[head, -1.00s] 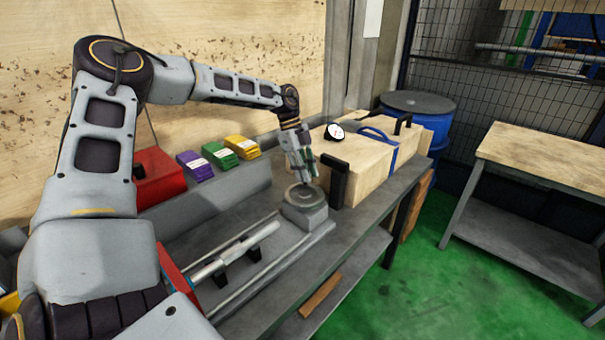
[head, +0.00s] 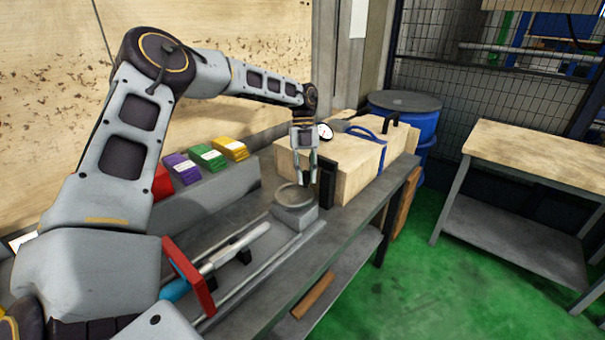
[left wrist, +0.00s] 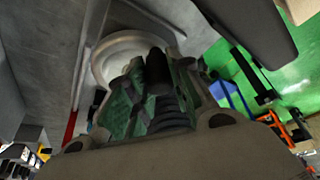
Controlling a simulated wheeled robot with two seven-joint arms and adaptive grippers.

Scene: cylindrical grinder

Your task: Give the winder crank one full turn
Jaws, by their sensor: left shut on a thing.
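The winder crank (head: 292,196) is a round grey disc on top of a grey block at the far end of the bench-top machine. In the left wrist view its pale rim (left wrist: 103,62) curves behind my fingers. My left gripper (head: 302,181) points down at the crank's far right edge. In the left wrist view, my left gripper's green-padded fingers (left wrist: 155,95) are shut around a dark upright handle (left wrist: 157,72). The fingers hide part of the handle and disc. My right gripper is not in view.
A black upright post (head: 326,184) and a wooden box (head: 358,178) stand close right of my left gripper. Purple, green and yellow packs (head: 207,156) lie behind the machine. A red plate (head: 188,274) and a shaft (head: 238,246) lie nearer. A blue drum (head: 424,125) stands beyond.

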